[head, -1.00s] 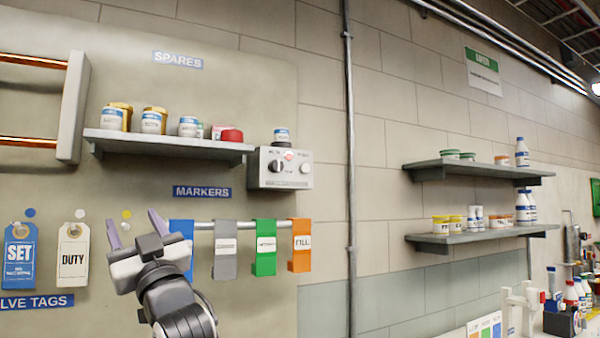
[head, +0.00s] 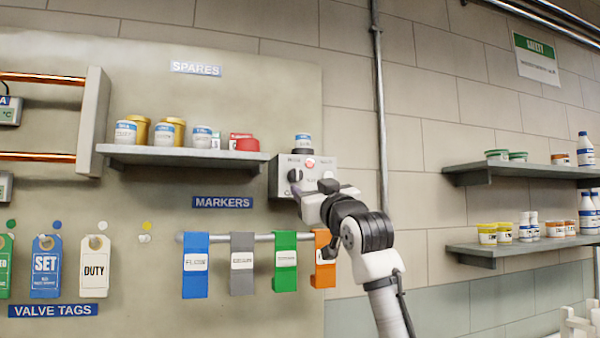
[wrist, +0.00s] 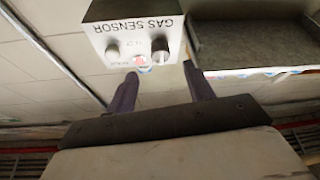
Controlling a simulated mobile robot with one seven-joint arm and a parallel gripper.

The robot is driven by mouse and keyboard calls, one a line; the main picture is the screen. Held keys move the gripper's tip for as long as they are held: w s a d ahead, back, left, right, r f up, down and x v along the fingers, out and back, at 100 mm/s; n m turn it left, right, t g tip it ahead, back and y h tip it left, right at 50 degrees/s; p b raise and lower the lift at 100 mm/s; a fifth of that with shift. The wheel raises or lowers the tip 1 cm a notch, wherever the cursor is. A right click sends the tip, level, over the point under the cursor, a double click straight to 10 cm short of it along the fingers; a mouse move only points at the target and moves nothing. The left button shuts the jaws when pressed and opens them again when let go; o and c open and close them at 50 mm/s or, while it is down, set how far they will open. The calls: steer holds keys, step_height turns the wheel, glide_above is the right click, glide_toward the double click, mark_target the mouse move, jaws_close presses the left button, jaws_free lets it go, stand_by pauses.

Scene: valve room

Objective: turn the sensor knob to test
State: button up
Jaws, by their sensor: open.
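The gas sensor (head: 330,160) is a grey box on the wall panel, right of the spares shelf. Its dark knob (head: 294,175) sits at the left of its face, with a red lamp (head: 310,163) near the middle. In the wrist view the sensor (wrist: 133,30) appears upside down, with the dark knob (wrist: 160,46) and a pale knob (wrist: 112,53). My gripper (head: 323,189) is open and empty in front of the box's lower part, hiding some of its face. In the wrist view the fingertips (wrist: 161,71) lie either side of the dark knob's line, apart from it. The knob's setting is too small to read.
The spares shelf (head: 185,156) with jars ends close to the sensor's left. Below, a rail holds several coloured markers, the orange one (head: 325,262) partly behind my arm. A vertical pipe (head: 380,120) runs to the right.

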mark_target(298, 178)
steer(key=p+x, duration=0.1)
steer(key=x, duration=0.2)
steer(key=p+x, duration=0.1)
steer(key=x, duration=0.2)
steer(key=shift+w+r+p, duration=0.2)
steer(key=shift+r+p, duration=0.15)
steer(key=shift+p, duration=0.05)
steer(key=shift+w+a+r, duration=0.1)
steer(key=shift+w+a, duration=0.2)
steer(key=shift+w, duration=0.4)
steer(key=c, duration=1)
